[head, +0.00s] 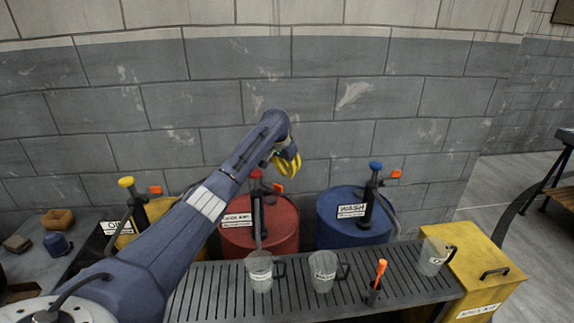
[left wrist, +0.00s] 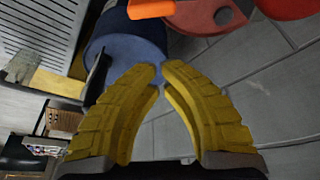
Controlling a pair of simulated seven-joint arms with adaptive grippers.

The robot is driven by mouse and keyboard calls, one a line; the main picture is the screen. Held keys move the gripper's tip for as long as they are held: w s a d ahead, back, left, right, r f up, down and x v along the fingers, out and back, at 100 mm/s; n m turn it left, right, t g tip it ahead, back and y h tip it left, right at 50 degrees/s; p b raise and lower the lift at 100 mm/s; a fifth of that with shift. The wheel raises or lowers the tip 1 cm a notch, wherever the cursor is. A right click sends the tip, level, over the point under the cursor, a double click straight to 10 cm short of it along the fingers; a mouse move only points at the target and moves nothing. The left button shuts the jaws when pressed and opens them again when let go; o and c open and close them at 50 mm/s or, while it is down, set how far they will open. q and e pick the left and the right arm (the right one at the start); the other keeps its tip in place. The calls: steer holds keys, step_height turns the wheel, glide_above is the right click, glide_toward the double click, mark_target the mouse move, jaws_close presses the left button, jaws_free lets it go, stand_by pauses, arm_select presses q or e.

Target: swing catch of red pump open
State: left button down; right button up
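The red pump (head: 257,205) stands on the red drum (head: 282,228), partly behind my left arm. Its orange catch (head: 278,187) sticks out to the right of the pump's head. My left gripper (head: 288,172), with yellow ribbed fingers, is above and slightly right of the catch, seemingly apart from it. In the left wrist view the fingertips (left wrist: 161,68) come almost together, with a thin empty gap. An orange piece (left wrist: 151,8), likely the catch, shows at the top edge there, beyond the tips. My right gripper is in neither view.
A yellow-knobbed pump (head: 126,183) stands left and a blue drum (head: 352,235) with its pump (head: 372,190) right. Clear jugs (head: 259,271) and an orange-handled tool (head: 380,270) stand on the slatted grey bench (head: 215,290). A yellow box (head: 490,268) is at the right. A block wall stands behind.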

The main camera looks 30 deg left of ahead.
arm_select(q)
steer(key=shift+s+a+f, duration=0.1)
steer(key=shift+s+f, duration=0.4)
steer(key=shift+s, duration=0.35)
steer(key=shift+s+a+f, duration=0.1)
steer(key=shift+s+f, duration=0.35)
steer(key=shift+s, duration=0.35)
steer(key=shift+d, duration=0.1)
